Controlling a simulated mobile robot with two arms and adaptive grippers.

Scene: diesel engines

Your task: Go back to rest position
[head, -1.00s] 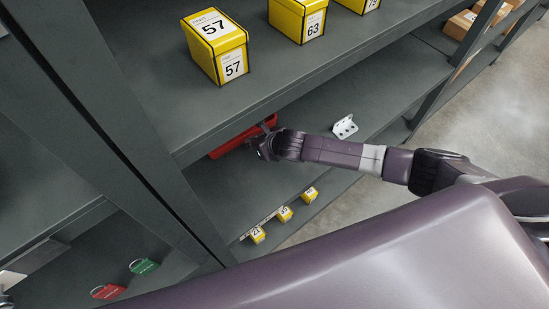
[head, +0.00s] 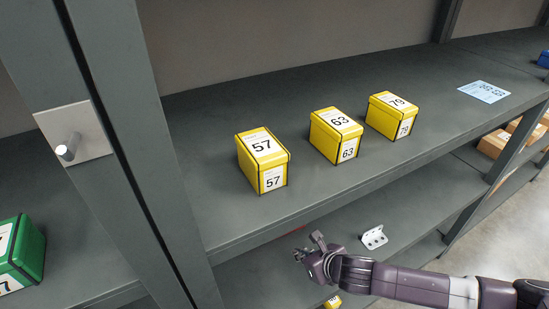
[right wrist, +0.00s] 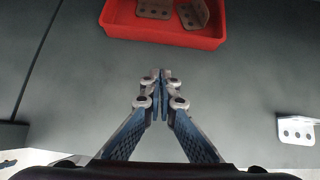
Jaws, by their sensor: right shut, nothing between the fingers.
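My right gripper (head: 308,250) is in front of the lower shelf, at the end of my right arm that comes in from the right. In the right wrist view its fingers (right wrist: 161,76) meet at the tips, shut and empty. A red bin (right wrist: 165,32) with metal brackets inside lies beyond the fingertips, apart from them. In the head view only a thin sliver of red shows under the upper shelf's edge. A loose metal bracket (head: 374,237) lies on the lower shelf, right of the gripper; it also shows in the right wrist view (right wrist: 297,130). My left gripper is not in view.
Yellow boxes marked 57 (head: 262,161), 63 (head: 336,135) and 79 (head: 393,115) stand on the upper shelf (head: 210,200). A green box (head: 22,250) is at the left beyond a grey post (head: 125,140). Cardboard boxes (head: 495,144) sit at the right. Open floor (head: 490,250) lies front right.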

